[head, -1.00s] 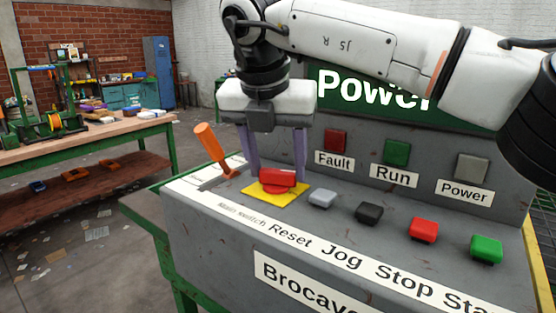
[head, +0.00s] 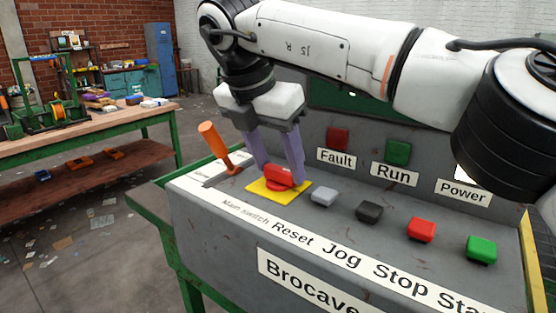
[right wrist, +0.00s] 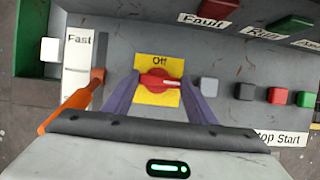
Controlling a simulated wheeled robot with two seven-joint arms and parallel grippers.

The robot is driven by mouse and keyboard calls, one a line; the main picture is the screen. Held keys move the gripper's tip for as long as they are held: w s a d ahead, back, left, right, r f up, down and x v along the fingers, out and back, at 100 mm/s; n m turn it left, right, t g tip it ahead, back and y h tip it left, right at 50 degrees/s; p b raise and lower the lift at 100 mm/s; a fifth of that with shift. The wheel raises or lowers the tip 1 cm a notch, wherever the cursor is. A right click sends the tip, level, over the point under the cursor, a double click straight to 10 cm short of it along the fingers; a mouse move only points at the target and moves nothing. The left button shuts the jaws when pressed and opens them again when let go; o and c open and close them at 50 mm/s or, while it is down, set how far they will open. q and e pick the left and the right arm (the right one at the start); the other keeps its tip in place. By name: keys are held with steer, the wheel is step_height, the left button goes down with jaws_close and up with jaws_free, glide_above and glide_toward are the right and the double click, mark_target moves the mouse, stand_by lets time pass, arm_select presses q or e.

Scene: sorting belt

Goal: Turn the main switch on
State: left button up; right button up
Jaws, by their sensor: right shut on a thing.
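The main switch is a red rotary knob (head: 278,176) on a yellow plate (head: 262,194), at the left end of the grey console. In the right wrist view the knob (right wrist: 158,82) lies under the word "Off", its handle running roughly sideways. My right gripper (head: 281,170) is shut on the knob, with one purple finger at each side; its fingers also show in the right wrist view (right wrist: 159,84). The "Main switch" label is on the console's front edge. My left gripper is not in view.
An orange lever (head: 214,145) stands close left of the gripper. Grey (head: 324,196), black (head: 369,211), red (head: 421,229) and green (head: 481,249) buttons run to the right. Fault (head: 337,137) and Run (head: 398,151) lamps stand behind. My arm covers most of the green sign (head: 340,97).

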steer(key=o, duration=0.9)
steer(key=shift+o, duration=0.8)
steer(key=shift+s+a+r+p, duration=0.15)
steer(key=shift+r+p, duration=0.2)
steer(key=shift+r, duration=0.2)
steer(key=p+v, duration=0.5)
steer(key=v, duration=0.4)
steer(key=shift+p, duration=0.4)
steer(key=shift+r, duration=0.1)
